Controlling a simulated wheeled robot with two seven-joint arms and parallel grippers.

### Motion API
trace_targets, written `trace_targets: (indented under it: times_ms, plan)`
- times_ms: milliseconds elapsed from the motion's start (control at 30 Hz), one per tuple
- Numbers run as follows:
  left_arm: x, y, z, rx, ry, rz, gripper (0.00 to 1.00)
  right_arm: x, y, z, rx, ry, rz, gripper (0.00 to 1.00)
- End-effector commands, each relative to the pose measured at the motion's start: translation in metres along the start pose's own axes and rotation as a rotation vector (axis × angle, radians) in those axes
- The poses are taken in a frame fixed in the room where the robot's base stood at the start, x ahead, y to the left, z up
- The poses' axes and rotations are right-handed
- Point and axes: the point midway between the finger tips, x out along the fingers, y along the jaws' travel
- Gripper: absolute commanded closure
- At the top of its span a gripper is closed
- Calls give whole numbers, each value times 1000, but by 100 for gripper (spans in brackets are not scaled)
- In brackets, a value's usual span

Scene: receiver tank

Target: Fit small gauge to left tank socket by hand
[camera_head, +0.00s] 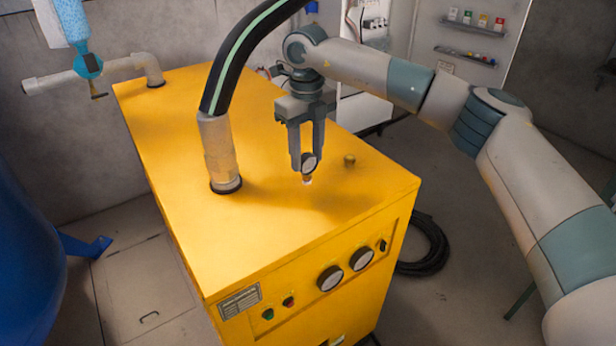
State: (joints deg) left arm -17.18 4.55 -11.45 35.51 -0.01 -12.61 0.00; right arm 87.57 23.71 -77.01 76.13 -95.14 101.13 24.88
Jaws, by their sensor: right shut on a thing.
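My right gripper (304,165) points down over the top of the yellow cabinet (270,222). It is shut on a small round gauge (310,161) with a light face and dark rim. The gauge is upright, with its short stem and bright tip pointing down at the yellow top. I cannot tell whether the tip touches the surface or a socket under it. No other socket shows clearly. My left gripper is not in view.
A thick black hose with a green stripe (235,62) rises from a grey pipe stub (218,150) left of my gripper. Two larger gauges (330,278) (361,259) sit on the cabinet's front. A blue tank (25,255) stands at left. A coiled black hose (428,248) lies at right.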

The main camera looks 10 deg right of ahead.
Motion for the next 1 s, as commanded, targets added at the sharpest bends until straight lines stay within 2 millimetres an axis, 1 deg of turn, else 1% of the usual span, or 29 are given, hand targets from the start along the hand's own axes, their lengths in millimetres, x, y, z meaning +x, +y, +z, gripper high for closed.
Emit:
trace_targets:
  times_ms: [33,100,233,1000]
  plan:
    - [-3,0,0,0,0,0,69,-8,0,0,0,-1,0,100]
    - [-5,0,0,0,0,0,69,-14,0,0,0,-1,0,100]
    - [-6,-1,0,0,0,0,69,-20,0,0,0,-1,1,100]
    - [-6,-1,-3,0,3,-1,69,-20,0,0,-1,-1,1,100]
